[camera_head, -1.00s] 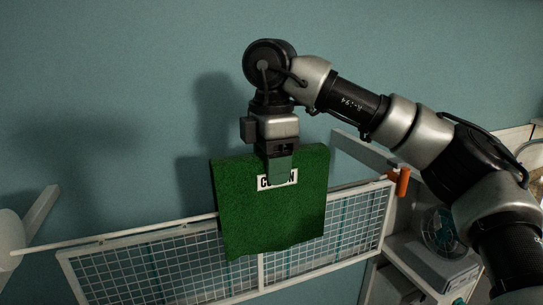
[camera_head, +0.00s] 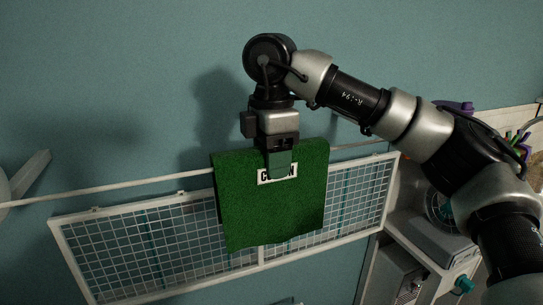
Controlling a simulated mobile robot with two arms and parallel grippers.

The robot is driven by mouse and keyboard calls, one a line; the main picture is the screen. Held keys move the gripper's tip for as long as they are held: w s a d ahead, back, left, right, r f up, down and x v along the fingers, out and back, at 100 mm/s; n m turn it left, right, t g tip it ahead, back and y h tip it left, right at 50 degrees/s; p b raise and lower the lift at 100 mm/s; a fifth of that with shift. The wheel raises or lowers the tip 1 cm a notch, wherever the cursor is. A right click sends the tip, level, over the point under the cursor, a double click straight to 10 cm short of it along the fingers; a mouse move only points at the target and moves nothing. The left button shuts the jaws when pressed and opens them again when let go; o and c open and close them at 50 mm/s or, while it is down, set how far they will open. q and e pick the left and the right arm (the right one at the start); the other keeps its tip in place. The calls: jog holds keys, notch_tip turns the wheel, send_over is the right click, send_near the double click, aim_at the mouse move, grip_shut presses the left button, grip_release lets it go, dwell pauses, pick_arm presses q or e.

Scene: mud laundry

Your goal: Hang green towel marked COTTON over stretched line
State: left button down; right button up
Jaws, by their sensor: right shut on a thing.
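The green towel (camera_head: 270,218) hangs as a square sheet in the middle of the view, with a white label whose lettering is partly covered by a gripper finger. My right gripper (camera_head: 280,165) is shut on the towel near its top edge, pointing down. The pale stretched line (camera_head: 120,188) runs from the left edge towards the right and disappears at the towel's sides, a little below its top edge. The towel hides that stretch of line, so I cannot tell whether the line lies inside the fold or behind it. My left gripper is not in view.
A white wire-grid rack (camera_head: 155,248) is on the wall below the line, partly behind the towel. A white bracket (camera_head: 30,172) is at the far left. A cluttered shelf with a fan (camera_head: 440,210) stands at the right, beyond my right arm. The wall above is bare.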

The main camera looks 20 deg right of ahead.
jog(key=shift+f, duration=0.1)
dwell(0.3)
jog(key=o, duration=1.4)
jog(key=shift+c, duration=0.2)
jog(key=shift+o, duration=0.9)
jog(key=shift+r+p, duration=2.3)
jog(key=shift+r, duration=1.2)
jog(key=shift+r, duration=0.1)
